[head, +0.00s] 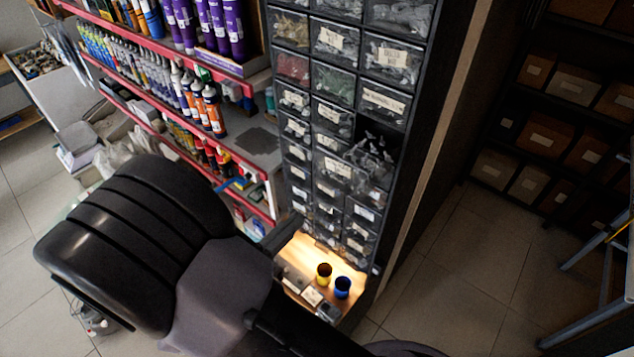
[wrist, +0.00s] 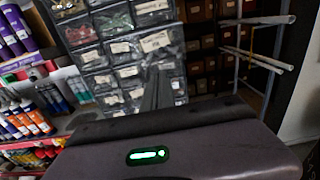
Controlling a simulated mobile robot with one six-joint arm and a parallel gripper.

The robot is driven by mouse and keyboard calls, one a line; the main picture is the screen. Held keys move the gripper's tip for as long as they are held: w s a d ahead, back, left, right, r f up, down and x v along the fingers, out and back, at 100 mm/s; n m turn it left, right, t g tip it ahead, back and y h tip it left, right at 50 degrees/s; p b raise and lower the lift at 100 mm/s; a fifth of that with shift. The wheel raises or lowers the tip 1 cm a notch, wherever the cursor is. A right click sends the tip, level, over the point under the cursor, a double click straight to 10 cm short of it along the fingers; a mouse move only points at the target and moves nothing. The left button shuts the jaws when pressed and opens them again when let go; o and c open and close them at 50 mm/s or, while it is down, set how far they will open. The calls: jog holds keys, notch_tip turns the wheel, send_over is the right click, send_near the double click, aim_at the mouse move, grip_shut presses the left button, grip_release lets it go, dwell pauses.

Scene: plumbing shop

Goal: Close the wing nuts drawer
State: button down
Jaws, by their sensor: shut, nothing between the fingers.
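The drawer cabinet (head: 406,128) stands in the middle of the head view. In its right column one drawer (head: 372,152) is pulled out, with a dark gap above it and grey metal pieces showing inside. I take it for the wing nuts drawer; its label is not readable. My gripper (wrist: 158,80) shows in the wrist view as two dark fingers side by side, shut and empty, in front of the cabinet's right column. I cannot tell whether they touch it. In the head view my arm hides much of the lower left, and the fingertips are not clear.
A red-edged shelf (head: 180,55) with tubes and bottles stands left of the cabinet. Free tiled floor (head: 450,270) lies to the right, before box shelves.

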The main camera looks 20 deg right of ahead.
jog(key=p+x, duration=0.1)
jog(key=x, duration=0.9)
jog(key=shift+p, duration=0.35)
jog(key=shift+w+d, duration=0.1)
